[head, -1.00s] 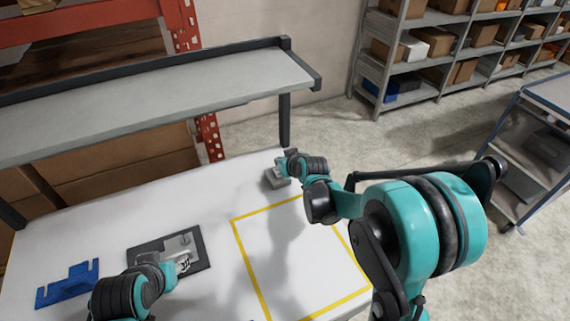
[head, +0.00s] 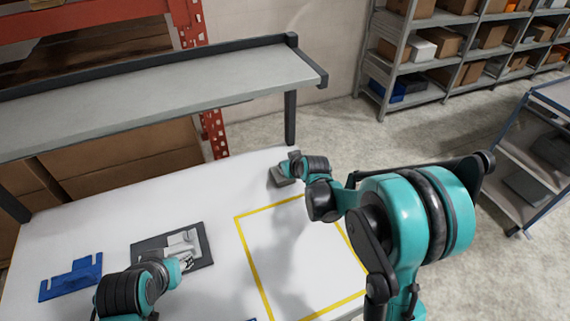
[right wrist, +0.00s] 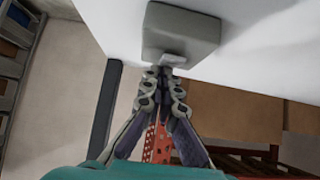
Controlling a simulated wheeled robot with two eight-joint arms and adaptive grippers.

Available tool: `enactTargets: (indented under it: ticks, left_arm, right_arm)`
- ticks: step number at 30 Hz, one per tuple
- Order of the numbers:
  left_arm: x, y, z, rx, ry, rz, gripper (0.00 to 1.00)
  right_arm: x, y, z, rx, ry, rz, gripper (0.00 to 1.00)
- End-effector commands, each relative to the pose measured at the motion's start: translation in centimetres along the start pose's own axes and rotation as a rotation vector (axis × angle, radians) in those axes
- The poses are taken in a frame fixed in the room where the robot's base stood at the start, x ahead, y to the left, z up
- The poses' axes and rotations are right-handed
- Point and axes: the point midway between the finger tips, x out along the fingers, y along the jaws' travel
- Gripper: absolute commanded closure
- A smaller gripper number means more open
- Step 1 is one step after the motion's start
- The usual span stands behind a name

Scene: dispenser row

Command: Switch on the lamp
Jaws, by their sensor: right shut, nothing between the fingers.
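A small grey box (head: 281,175) stands near the far right corner of the white table. In the right wrist view the same box (right wrist: 180,28) shows a small pale block (right wrist: 172,60) on its near side, perhaps a switch. My right gripper (right wrist: 166,72) is shut and empty, its tips at or touching this block. In the head view the right gripper (head: 293,163) is at the box and partly hides it. My left gripper (head: 187,262) is by the grey metal piece on the dark plate; its fingers are too small to read. I cannot make out a lamp.
The dark plate (head: 150,254) and a blue bracket (head: 72,277) lie at the table's left. A yellow taped outline (head: 252,262) marks bare white tabletop (head: 200,195). A raised grey shelf (head: 150,95) runs behind. A cart (head: 520,160) stands right.

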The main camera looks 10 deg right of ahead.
Motion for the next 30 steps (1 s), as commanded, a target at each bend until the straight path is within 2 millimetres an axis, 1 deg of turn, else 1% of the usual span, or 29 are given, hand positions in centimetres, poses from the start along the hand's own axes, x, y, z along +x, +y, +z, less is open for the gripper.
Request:
enactTargets:
  ticks: [13, 22, 26, 30]
  left_arm:
    - [0.2, 0.0, 0.2, 0.000, 0.000, 0.000, 0.60]
    - [0.2, 0.0, 0.1, 0.000, 0.000, 0.000, 0.60]
    - [-0.4, 0.0, -0.3, 0.000, 0.000, 0.000, 0.60]
    - [-1.9, 0.0, -1.4, 0.000, 0.000, 0.000, 0.60]
  right_arm:
    - [-1.1, 0.0, 1.3, -0.001, -0.003, 0.000, 1.00]
    - [-1.1, 0.0, 1.4, -0.001, -0.005, -0.001, 1.00]
    - [-1.7, -0.1, 0.6, -0.001, -0.004, 0.000, 1.00]
    - [-3.1, -0.3, -1.6, -0.001, 0.000, 0.000, 1.00]
